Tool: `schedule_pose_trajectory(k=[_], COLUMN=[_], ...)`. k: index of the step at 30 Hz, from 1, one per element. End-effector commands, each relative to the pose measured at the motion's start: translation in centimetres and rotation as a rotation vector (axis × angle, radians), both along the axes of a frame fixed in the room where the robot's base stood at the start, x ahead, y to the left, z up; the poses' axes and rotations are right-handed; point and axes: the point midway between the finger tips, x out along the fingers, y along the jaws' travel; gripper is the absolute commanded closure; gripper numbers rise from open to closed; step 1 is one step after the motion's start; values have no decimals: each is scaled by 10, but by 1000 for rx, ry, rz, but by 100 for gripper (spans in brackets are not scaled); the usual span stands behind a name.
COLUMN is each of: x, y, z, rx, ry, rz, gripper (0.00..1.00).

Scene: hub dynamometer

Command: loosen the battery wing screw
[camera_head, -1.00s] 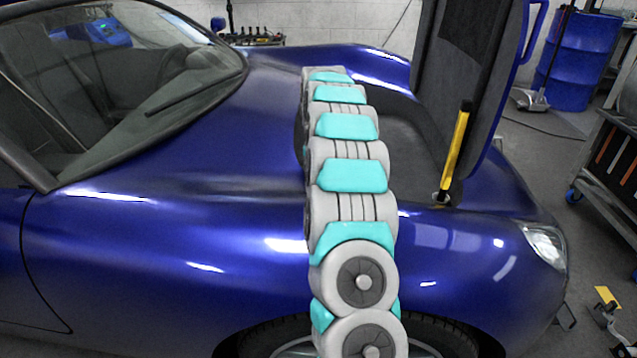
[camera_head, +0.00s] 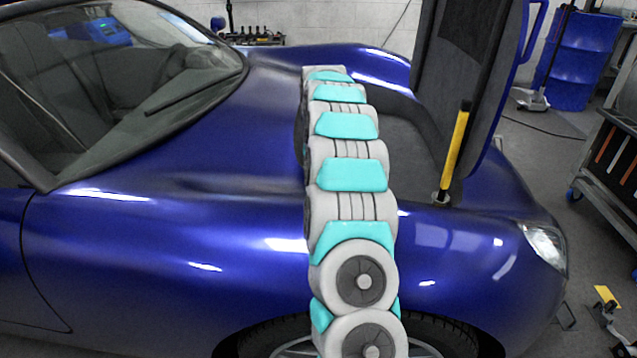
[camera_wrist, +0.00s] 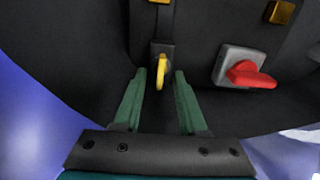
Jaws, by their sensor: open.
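In the wrist view a yellow wing-shaped piece (camera_wrist: 161,72) stands on a small grey block against the dark compartment wall; I take it to be the battery wing screw. My gripper (camera_wrist: 160,78) is open, its two green fingers pointing at the yellow piece. The piece shows in the gap between the fingertips, with space on both sides; whether the fingers are level with it in depth I cannot tell. In the head view my arm hides the gripper and the screw.
A red switch handle (camera_wrist: 248,75) on a grey plate is right of the fingers. Brass-coloured blocks (camera_wrist: 281,12) sit above. In the head view the blue car (camera_head: 170,230) has its front lid (camera_head: 470,60) raised, with a yellow strut (camera_head: 455,150) right of my arm.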

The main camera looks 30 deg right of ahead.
Motion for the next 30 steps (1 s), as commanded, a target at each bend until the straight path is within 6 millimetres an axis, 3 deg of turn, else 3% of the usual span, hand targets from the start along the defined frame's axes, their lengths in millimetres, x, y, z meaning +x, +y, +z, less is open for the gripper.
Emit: schedule_pose_trajectory(k=[8, 21, 30], x=[0, 2, 0], y=[0, -1, 0], z=[14, 73, 78], rx=[-1, -2, 1], ry=[-1, -5, 1], rz=[0, 0, 0], gripper=[59, 59, 59])
